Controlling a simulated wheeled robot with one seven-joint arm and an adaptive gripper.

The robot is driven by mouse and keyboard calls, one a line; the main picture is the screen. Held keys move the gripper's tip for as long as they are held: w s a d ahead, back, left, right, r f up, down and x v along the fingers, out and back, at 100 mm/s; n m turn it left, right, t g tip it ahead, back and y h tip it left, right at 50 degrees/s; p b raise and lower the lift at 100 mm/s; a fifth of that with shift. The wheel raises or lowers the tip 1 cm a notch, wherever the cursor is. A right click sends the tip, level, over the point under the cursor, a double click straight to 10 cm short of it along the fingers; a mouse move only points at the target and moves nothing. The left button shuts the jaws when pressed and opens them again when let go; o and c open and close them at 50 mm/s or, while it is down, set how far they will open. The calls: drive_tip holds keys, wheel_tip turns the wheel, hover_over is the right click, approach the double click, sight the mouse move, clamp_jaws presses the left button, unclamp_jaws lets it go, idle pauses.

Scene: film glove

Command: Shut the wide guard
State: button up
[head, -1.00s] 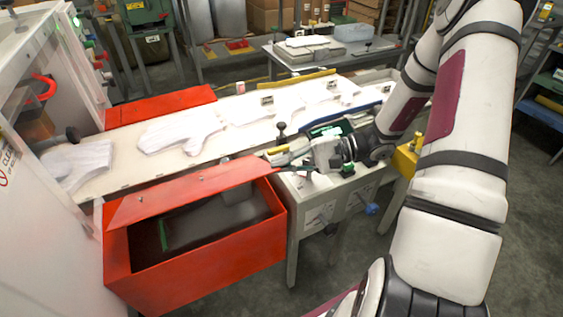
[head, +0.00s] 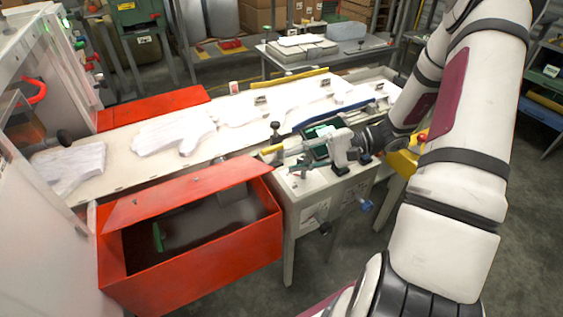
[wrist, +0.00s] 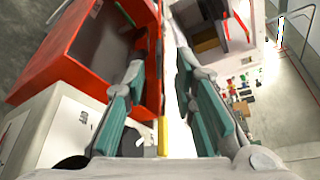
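A red box-shaped guard (head: 190,270) stands at the front of the conveyor in the head view. Its sloping red lid (head: 165,198) is raised, leaving a dark opening at the front. I take it for the wide guard, though no label on it is readable. The red box also shows at the left of the wrist view (wrist: 60,65). My gripper (head: 292,158) is right of the box's right end, above the white cabinet, pointing left. In the wrist view my gripper (wrist: 162,65) has its teal-padded fingers apart, with nothing held between them.
White glove shapes (head: 175,133) lie along the pale conveyor (head: 110,180) behind the box. A second red cover (head: 150,110) lies flat on the far side. A white cabinet (head: 310,205) with knobs stands right of the box. Open floor lies in front.

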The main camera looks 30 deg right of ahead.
drive_tip(key=v, duration=0.6)
drive_tip(key=shift+d, duration=0.4)
drive_tip(key=shift+s+r, duration=0.1)
